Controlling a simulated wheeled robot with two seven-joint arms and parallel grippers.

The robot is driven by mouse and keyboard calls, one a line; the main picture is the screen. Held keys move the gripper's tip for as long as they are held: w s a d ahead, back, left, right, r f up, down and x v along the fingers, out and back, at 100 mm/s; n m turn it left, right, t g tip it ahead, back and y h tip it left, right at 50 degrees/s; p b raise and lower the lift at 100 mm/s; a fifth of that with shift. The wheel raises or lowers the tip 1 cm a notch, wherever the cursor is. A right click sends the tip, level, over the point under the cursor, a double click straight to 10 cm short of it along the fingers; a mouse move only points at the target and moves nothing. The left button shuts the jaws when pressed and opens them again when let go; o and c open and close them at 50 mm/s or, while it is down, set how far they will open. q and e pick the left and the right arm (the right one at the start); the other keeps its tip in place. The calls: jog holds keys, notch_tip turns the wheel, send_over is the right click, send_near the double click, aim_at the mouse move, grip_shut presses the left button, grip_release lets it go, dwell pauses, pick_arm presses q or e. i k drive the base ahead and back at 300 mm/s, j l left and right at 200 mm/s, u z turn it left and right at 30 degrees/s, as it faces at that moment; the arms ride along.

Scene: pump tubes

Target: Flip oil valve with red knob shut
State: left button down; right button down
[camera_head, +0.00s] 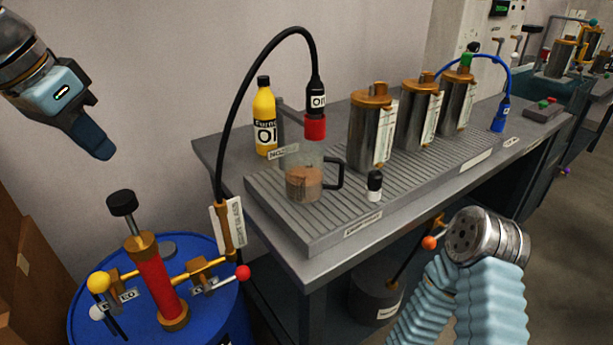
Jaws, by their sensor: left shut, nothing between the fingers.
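The oil valve with the red knob (242,272) is on the right side of a red and brass pump (156,275) on a blue drum (190,247). Its short lever points right and slightly up, with a small label beside it that I cannot read fully. A yellow knob (98,282) sits on the pump's left side. My left gripper (98,145) is at the upper left, shut and empty, pointing down to the right. It is well above and left of the red knob, touching nothing. My right arm shows at the lower right, but its gripper is not in view.
A black pump handle (122,203) stands up between my left gripper and the red knob. A black hose (228,130) arches from the drum to a nozzle (316,100) over a glass mug (305,176). A grey workbench (310,275) borders the drum's right side.

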aim_at(243, 273)
jog(key=k, duration=1)
